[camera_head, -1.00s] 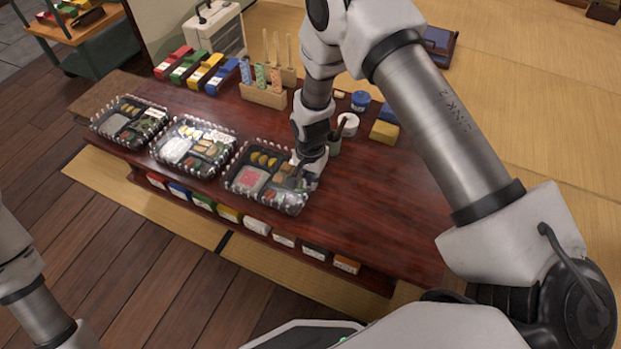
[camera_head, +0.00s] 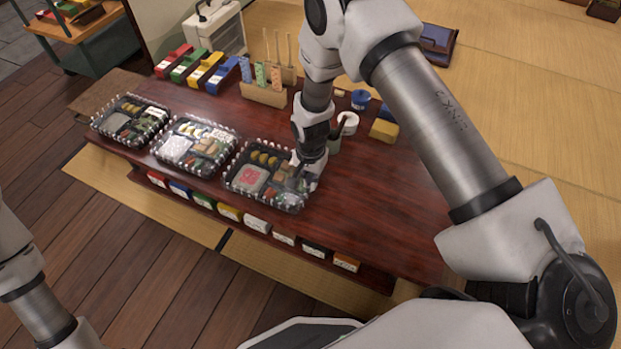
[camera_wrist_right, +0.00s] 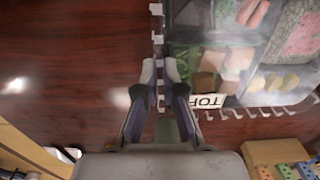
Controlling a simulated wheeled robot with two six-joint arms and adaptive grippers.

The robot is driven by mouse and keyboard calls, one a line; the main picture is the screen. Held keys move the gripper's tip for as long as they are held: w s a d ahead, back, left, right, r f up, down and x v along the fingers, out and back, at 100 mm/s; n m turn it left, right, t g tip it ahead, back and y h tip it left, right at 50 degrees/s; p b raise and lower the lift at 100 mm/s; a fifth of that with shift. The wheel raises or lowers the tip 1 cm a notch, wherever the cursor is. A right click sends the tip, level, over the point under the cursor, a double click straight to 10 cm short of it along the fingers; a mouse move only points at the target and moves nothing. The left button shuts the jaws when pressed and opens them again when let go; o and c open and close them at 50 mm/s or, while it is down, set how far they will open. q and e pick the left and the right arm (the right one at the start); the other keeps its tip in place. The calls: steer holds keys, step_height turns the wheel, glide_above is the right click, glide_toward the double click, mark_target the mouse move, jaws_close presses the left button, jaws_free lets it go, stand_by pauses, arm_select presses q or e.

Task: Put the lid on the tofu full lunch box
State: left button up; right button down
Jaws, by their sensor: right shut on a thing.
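The tofu lunch box (camera_head: 247,182) is the rightmost of three filled black boxes near the table's front edge. Its label, partly readable as "TOF" (camera_wrist_right: 207,101), shows in the right wrist view. A clear lid (camera_wrist_right: 200,55) lies over the food there; whether it is fully seated I cannot tell. My right gripper (camera_head: 310,180) is at the box's right side, pointing down. In the right wrist view its fingertips (camera_wrist_right: 160,75) are closed on the lid's clipped edge. Only part of my left arm shows at the left; its gripper is out of view.
Two other lunch boxes, a middle one (camera_head: 180,150) and a left one (camera_head: 115,128), stand to the left. Behind are a wooden holder (camera_head: 262,97), colored boxes (camera_head: 205,72), a blue tub (camera_head: 360,99) and a yellow block (camera_head: 383,131). The table (camera_head: 370,210) is clear on the right.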

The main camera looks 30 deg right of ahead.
steer(key=c, duration=0.7)
jaws_free()
step_height(320, 180, up, 8)
steer(key=p, duration=0.7)
steer(key=shift+r, duration=0.1)
